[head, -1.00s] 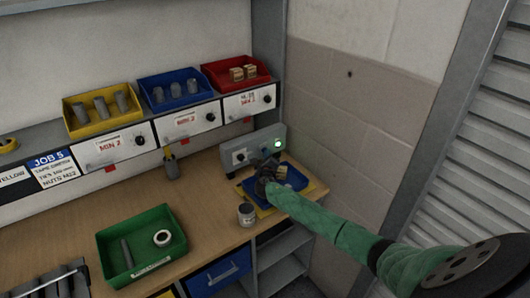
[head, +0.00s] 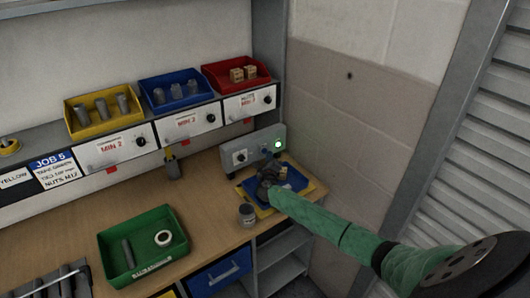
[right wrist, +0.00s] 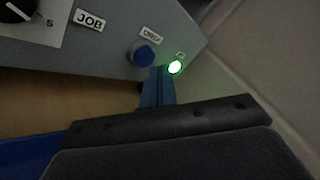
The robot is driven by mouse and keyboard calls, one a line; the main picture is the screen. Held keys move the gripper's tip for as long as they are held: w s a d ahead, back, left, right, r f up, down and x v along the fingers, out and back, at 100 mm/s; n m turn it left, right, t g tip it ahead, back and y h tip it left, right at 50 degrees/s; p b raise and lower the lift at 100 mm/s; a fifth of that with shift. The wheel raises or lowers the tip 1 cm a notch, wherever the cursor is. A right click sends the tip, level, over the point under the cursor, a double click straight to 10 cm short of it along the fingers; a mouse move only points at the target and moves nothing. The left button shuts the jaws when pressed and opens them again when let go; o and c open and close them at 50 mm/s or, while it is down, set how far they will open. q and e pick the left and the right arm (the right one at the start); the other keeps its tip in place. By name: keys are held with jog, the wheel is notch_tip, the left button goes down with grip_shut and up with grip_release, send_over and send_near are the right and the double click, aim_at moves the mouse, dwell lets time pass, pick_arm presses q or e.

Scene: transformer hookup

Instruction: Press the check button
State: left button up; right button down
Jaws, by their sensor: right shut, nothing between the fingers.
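The check button is a round blue button (right wrist: 145,54) under a "CHECK" label on the grey control box; the box also shows in the head view (head: 240,158). A green lamp (right wrist: 175,67) beside the button is lit. My right gripper (head: 267,172) is in front of the box, over the blue tray. In the right wrist view its shut, empty fingers (right wrist: 159,80) point at the box, with the tips just below and right of the button. I cannot tell whether they touch the box. My left gripper is not in view.
A blue tray (head: 309,188) on a yellow mat lies below my right gripper. A grey cup (head: 246,215) stands at the bench's front edge. A green bin (head: 112,239) is further left. Yellow, blue and red bins stand on the shelf. A wall (head: 350,130) closes the right side.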

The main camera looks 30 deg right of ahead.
jog(key=shift+s, duration=0.15)
jog(key=shift+s+d+p, duration=0.2)
jog(key=shift+s+p, duration=1.25)
jog(key=shift+s, duration=0.95)
